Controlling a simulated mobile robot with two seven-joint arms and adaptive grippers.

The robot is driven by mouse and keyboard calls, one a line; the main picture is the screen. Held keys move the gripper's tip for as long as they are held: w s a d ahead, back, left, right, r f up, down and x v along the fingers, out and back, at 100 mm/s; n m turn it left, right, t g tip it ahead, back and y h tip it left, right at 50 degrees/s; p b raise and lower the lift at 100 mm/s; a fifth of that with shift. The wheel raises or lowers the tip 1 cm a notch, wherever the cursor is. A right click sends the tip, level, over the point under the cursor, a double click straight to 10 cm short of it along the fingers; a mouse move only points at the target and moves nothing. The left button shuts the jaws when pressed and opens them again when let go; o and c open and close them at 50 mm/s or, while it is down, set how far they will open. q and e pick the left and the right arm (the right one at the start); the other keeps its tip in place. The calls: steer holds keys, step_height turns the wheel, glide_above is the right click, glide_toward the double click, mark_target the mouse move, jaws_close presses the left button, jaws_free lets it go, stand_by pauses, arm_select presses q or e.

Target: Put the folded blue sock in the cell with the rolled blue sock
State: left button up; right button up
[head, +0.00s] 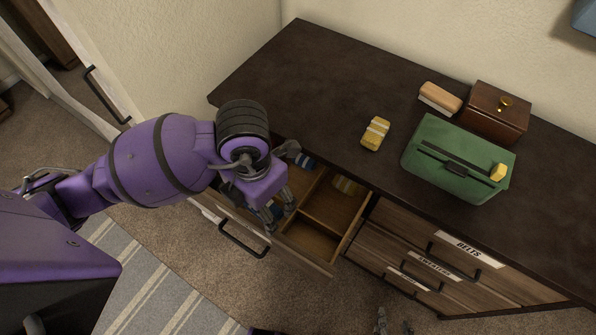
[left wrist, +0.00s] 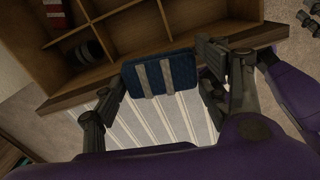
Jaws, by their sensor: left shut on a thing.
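The folded blue sock (left wrist: 178,74), with two pale grey stripes, is between the fingers of my left gripper (left wrist: 160,68) in the left wrist view. My left gripper (head: 278,212) is shut on it at the front of the open drawer (head: 345,246); only a bit of blue shows there in the head view. A blue item with pale stripes (head: 304,161) lies in a back cell, partly hidden by my gripper. A dark rounded item (left wrist: 89,51) lies in a cell in the left wrist view; its colour is unclear. My right gripper (head: 395,323) shows at the bottom edge, fingertips apart.
A yellow striped item (head: 347,185) lies in another back cell, and the front right cell (head: 312,240) is empty. A red item (left wrist: 56,18) lies in a cell. On the dresser stand a yellow bundle (head: 375,133), green bag (head: 455,160), brown box (head: 497,112) and brush (head: 440,98).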

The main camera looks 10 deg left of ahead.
arm_select(q)
steer(key=shift+s+d+f+n, duration=0.15)
steer(key=shift+s+n, duration=0.1)
steer(key=shift+n, duration=0.25)
steer(key=shift+w+f, duration=0.1)
steer(key=shift+f, duration=0.05)
steer(key=w+f, duration=1.2)
steer(key=w, duration=0.1)
steer(key=shift+w+a+f+n+b, duration=0.3)
steer(key=shift+w+a+f+b, duration=0.05)
steer(key=shift+f+b, duration=0.05)
steer(key=shift+f, duration=0.6)
steer(key=shift+s, duration=0.1)
